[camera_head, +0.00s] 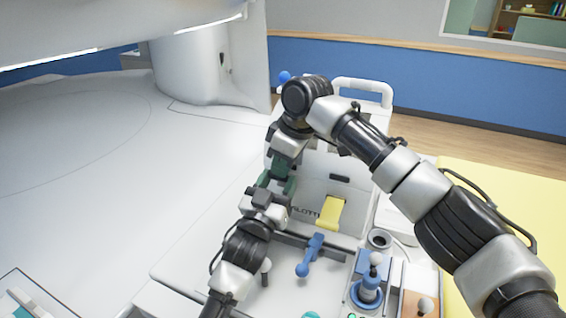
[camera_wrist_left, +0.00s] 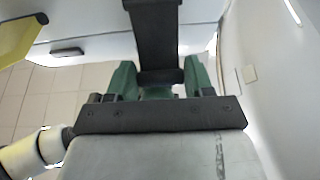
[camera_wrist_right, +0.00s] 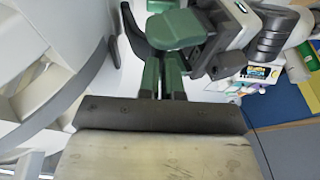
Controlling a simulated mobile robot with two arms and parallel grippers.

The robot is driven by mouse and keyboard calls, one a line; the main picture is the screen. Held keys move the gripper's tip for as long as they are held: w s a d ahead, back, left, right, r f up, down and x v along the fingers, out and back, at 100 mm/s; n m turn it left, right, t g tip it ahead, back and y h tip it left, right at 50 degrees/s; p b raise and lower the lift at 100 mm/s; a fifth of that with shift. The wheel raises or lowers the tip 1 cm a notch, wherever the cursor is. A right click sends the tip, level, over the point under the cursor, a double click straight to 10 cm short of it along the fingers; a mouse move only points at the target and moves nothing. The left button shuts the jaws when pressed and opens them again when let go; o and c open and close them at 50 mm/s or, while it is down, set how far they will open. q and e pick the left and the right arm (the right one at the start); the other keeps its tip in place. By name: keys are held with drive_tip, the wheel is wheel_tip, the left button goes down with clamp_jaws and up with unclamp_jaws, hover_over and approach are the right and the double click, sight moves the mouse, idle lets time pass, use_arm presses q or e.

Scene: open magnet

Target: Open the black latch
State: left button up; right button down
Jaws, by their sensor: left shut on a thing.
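The black latch (camera_wrist_left: 157,40) shows in the left wrist view as a dark bar running up from between the green fingers of my left gripper (camera_wrist_left: 160,77), which is shut on it. In the right wrist view a curved black piece (camera_wrist_right: 132,32), apparently the latch, stands beside a green left finger. My right gripper (camera_wrist_right: 163,75) has its fingers close together, with nothing seen between them, just short of the left gripper. In the head view the left gripper (camera_head: 276,184) and right gripper (camera_head: 279,164) nearly meet at the machine's side, and the arms hide the latch there.
A yellow latch (camera_head: 331,212) and a blue lever (camera_head: 310,256) sit on the white machine front, right of the left gripper. A blue joystick (camera_head: 367,289) stands at the front. A white handle rail (camera_head: 365,86) is behind the right arm. The white surface (camera_head: 90,190) at left is clear.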

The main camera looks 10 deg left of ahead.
use_arm(q)
drive_tip(key=shift+r, duration=0.15)
use_arm(e)
drive_tip(key=shift+s+f, duration=0.1)
drive_tip(key=shift+f, duration=0.4)
use_arm(q)
drive_tip(key=o, duration=1)
drive_tip(key=shift+c, duration=0.2)
drive_tip(key=shift+o, duration=1.3)
drive_tip(key=shift+w, duration=0.15)
use_arm(e)
drive_tip(key=shift+w, duration=0.2)
drive_tip(key=shift+r, duration=0.1)
